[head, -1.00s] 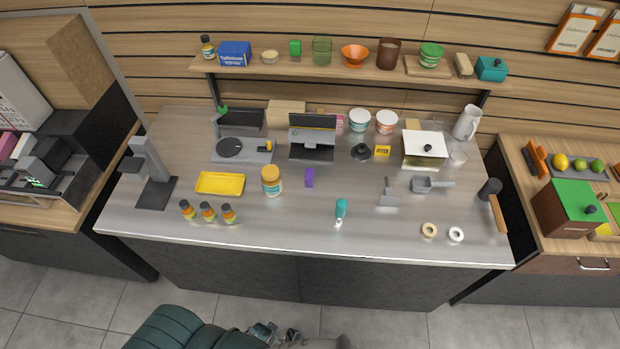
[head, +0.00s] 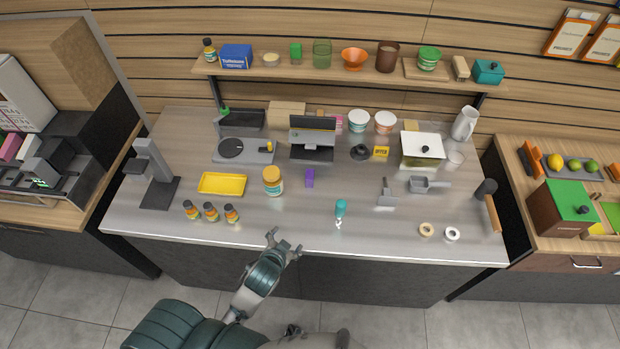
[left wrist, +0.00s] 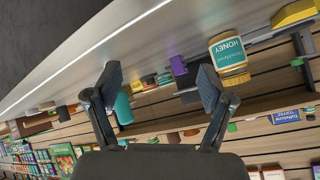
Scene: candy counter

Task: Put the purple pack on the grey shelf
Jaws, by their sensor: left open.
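The purple pack (head: 309,178) stands upright near the middle of the steel counter, right of the honey jar (head: 272,181). It also shows in the left wrist view (left wrist: 178,65), beyond and between my open fingers. The grey shelf (head: 312,138) seems to be the small two-level stand just behind the pack. My left gripper (head: 285,243) is open and empty at the counter's front edge, well short of the pack; its fingers (left wrist: 160,80) show in the left wrist view. A small part at the bottom edge of the head view may be my right gripper; its jaws are unclear.
A yellow tray (head: 222,184) and several small bottles (head: 211,212) stand left of the pack. A teal bottle (head: 340,208) stands to the front right. A black-topped scale (head: 244,150) is left of the stand. The counter (head: 290,215) is clear in front of the pack.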

